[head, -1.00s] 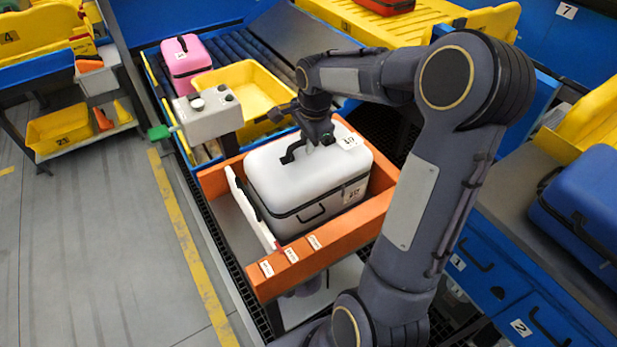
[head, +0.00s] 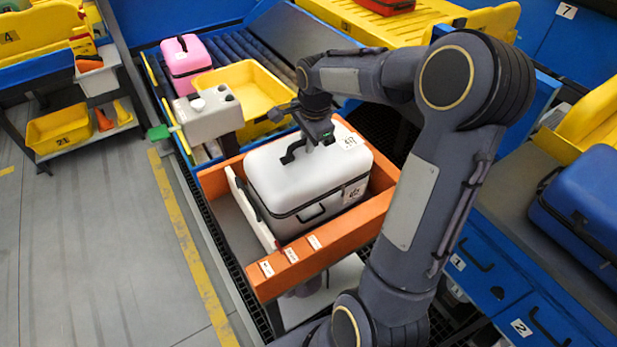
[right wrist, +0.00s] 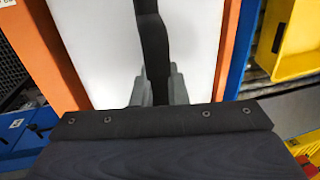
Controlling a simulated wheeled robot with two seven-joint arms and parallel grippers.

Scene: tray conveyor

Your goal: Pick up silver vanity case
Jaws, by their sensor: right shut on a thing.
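The silver vanity case (head: 310,185), pale with dark trim and a black top handle (head: 295,148), sits in an orange tray (head: 330,248) in the head view. My right gripper (head: 318,138) is over the case's top, shut on the handle. In the right wrist view the gripper's fingers (right wrist: 158,88) stand on both sides of the black handle (right wrist: 152,40), with the pale case top (right wrist: 100,50) below. The case still appears to rest inside the tray. My left gripper is not in view.
A white divider (head: 250,208) stands in the tray left of the case. Behind are a grey control box (head: 208,118), a yellow tray (head: 258,90) and a pink case (head: 186,60) on the conveyor. A blue case (head: 585,205) lies at the right.

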